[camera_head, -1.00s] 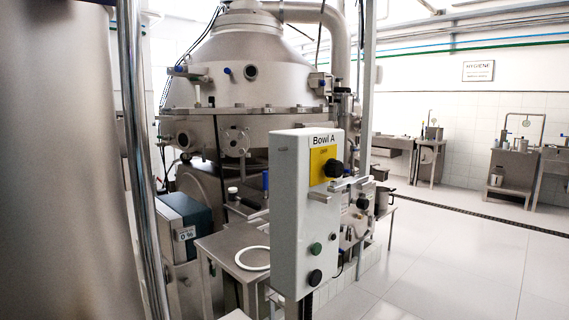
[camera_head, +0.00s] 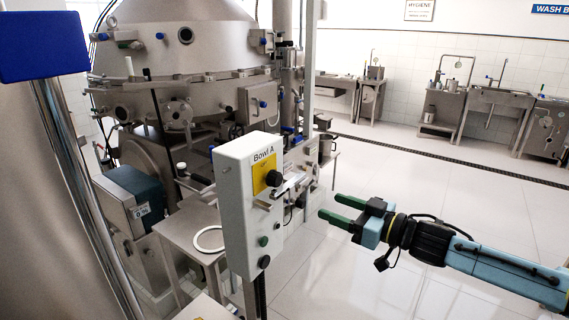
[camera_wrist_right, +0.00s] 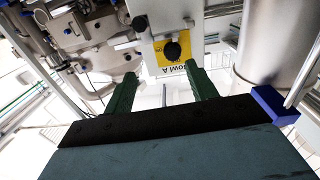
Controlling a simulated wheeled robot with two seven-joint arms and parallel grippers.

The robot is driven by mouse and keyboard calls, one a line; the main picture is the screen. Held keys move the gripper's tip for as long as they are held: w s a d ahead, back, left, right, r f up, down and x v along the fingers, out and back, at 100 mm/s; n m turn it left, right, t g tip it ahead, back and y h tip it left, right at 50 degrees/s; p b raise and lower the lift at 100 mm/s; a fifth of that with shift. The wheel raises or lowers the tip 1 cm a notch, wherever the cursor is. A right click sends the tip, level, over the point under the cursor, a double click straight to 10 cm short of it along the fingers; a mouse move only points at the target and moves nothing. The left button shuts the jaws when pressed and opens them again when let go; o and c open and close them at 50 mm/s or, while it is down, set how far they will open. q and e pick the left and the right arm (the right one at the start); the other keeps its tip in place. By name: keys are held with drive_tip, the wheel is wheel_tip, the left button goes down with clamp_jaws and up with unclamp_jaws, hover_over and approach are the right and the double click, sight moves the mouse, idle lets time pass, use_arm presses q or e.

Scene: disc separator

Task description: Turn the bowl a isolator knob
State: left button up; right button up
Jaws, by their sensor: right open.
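The Bowl A control box (camera_head: 245,215) is a pale grey upright panel on a post, left of centre in the head view. Its black isolator knob (camera_head: 274,178) sits on a yellow plate (camera_head: 262,172) near the top, under the "Bowl A" label. My right gripper (camera_head: 328,207) has green fingers, is open and empty, and is to the right of the box, apart from it. In the right wrist view the knob (camera_wrist_right: 172,51) shows upside down beyond and between the open fingers (camera_wrist_right: 160,85). My left gripper is not in view.
A large steel separator (camera_head: 185,60) stands behind the box. A small steel table with a white ring (camera_head: 209,239) is to the left of the box. A steel column with a blue block (camera_head: 45,45) is at the near left. The floor on the right is clear.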

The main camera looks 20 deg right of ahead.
sight(279, 181)
drive_tip(key=shift+y, duration=0.4)
drive_tip(key=p+x, duration=0.1)
drive_tip(key=x, duration=0.3)
drive_tip(key=a+r+p+x, duration=0.1)
drive_tip(key=x, duration=0.4)
drive_tip(key=s+r+p+x, duration=0.1)
drive_tip(key=x, duration=0.3)
drive_tip(key=shift+w+a+r, duration=0.1)
drive_tip(key=shift+a+r, duration=0.1)
drive_tip(key=shift+a, duration=0.1)
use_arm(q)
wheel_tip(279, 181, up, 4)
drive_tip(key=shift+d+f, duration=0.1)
use_arm(e)
drive_tip(key=c, duration=1)
drive_tip(key=shift+n, duration=0.3)
